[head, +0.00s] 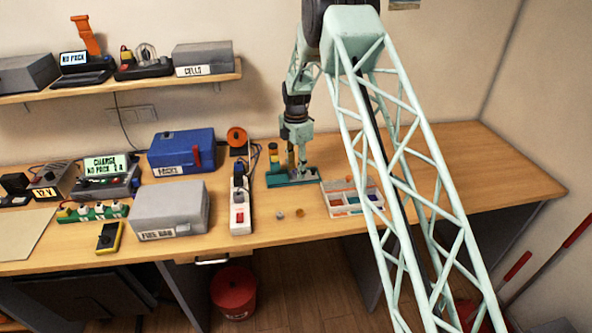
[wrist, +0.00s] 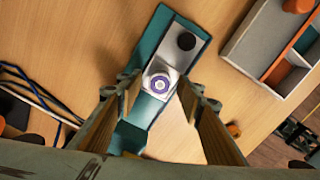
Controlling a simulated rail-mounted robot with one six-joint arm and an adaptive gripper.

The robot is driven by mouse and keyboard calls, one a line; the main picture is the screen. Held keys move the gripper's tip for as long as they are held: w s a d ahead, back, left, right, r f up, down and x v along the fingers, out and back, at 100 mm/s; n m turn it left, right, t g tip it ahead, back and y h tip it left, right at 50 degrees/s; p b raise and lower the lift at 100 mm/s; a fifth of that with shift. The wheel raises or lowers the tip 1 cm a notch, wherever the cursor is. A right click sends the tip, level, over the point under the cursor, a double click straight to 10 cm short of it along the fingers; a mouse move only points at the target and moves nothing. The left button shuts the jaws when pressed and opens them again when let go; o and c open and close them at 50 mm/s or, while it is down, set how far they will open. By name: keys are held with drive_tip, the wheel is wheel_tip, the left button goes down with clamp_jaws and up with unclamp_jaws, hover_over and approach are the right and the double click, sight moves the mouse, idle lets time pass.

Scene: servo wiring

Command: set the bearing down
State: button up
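In the head view my gripper (head: 296,163) points down over the teal fixture (head: 306,175) on the bench; the bearing is too small to make out there.
A parts tray (head: 352,212) with coloured compartments stands right of the fixture. A small grey piece (head: 280,214) and a brass-coloured piece (head: 300,212) lie in front. A power strip (head: 240,210) and dark cables (wrist: 35,95) are to the left. The bench's right side is clear.

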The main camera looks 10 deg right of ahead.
sight(296, 171)
drive_tip(key=shift+r, duration=0.15)
wheel_tip(296, 171, up, 12)
idle(0.8)
idle(0.8)
